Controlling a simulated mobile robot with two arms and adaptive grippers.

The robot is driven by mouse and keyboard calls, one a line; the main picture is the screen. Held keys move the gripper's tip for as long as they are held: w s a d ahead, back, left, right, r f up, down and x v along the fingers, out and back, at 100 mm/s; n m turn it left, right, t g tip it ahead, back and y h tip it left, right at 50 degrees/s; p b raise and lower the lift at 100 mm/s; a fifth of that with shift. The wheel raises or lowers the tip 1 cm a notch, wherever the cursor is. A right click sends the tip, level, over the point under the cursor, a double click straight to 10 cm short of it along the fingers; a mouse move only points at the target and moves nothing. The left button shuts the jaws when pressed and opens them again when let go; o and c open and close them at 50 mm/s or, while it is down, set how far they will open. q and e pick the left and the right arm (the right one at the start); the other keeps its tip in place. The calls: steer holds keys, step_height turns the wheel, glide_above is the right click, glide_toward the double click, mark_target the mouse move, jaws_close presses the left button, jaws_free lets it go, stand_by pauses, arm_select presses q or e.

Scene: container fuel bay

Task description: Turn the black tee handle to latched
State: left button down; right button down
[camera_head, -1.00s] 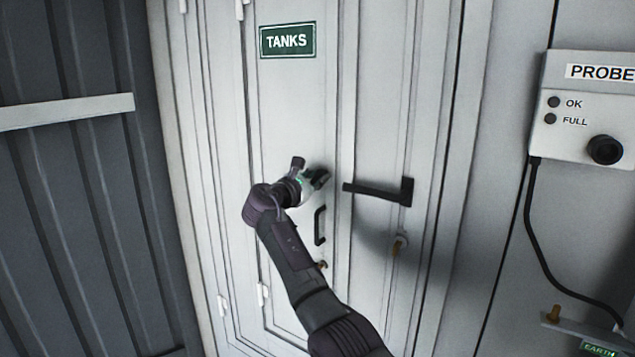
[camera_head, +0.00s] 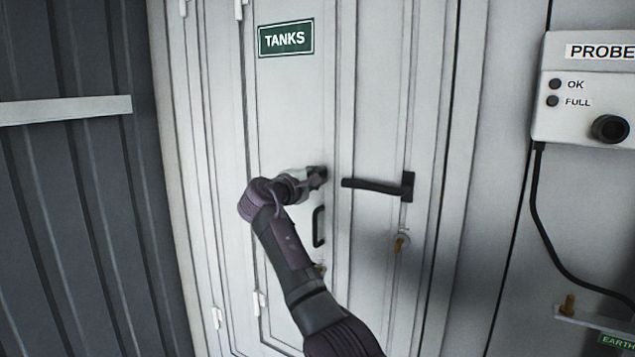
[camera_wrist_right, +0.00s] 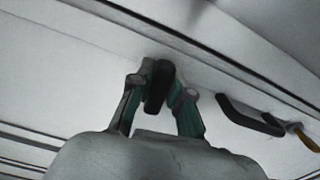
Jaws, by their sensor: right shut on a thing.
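The black tee handle (camera_wrist_right: 158,88) is on the pale grey door with the green TANKS sign (camera_head: 286,38). My right gripper (camera_head: 317,178) is at the door face and shut on the tee handle. In the right wrist view the handle's dark grip stands between the two green-padded fingers. In the head view the fingers and hand mostly cover the handle, so its exact angle is hard to tell. My left gripper is not in view.
A black pull handle (camera_head: 318,226) sits just below my gripper. A black lever handle (camera_head: 378,187) is to the right, with a brass fitting (camera_head: 400,242) below it. A PROBE box (camera_head: 585,95) with a hanging cable is at far right.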

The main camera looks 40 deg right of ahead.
steer(key=shift+r+m+b, duration=0.1)
steer(key=shift+m+b, duration=0.2)
steer(key=shift+m, duration=0.3)
steer(key=shift+r, duration=0.1)
steer(key=c, duration=1.1)
jaws_free()
steer(key=shift+w, duration=0.1)
steer(key=shift+a, duration=0.1)
steer(key=shift+a+f, duration=0.2)
steer(key=shift+a, duration=0.1)
steer(key=v, duration=1.1)
steer(key=shift+s+a+r, duration=0.1)
steer(key=shift+s+a, duration=0.1)
